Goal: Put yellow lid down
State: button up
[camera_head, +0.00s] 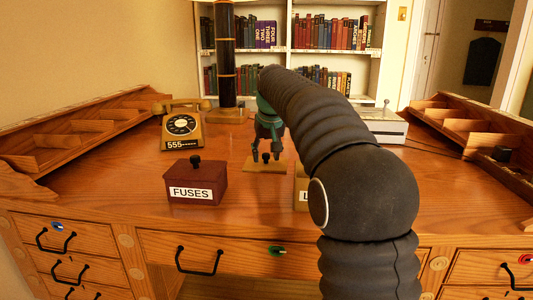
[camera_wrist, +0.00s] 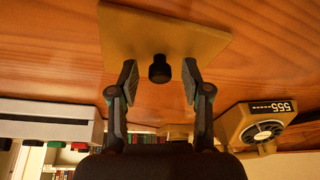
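The yellow lid (camera_head: 252,165) is a flat square plate with a black knob on top. It appears to lie flat on the desk, in the middle beyond the boxes. My gripper (camera_head: 267,153) points down over the lid with its fingers apart. In the wrist view, the lid (camera_wrist: 165,30) shows with its knob (camera_wrist: 159,70) between the open fingers of my gripper (camera_wrist: 159,82), with a gap on each side. A yellowish box (camera_head: 301,188) with a label starting "L" stands nearer, mostly hidden behind my arm, so its top cannot be seen.
A dark red lidded box labelled FUSES (camera_head: 194,184) stands to the left. A yellow telephone (camera_head: 183,128) and a dark column lamp (camera_head: 225,60) are behind. A white device (camera_head: 385,127) is at right. Wooden trays line both sides of the desk (camera_head: 110,180). The desk between is mostly clear.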

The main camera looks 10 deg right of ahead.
jog(key=p+v, duration=0.2)
jog(key=v, duration=1)
jog(key=shift+r, duration=0.2)
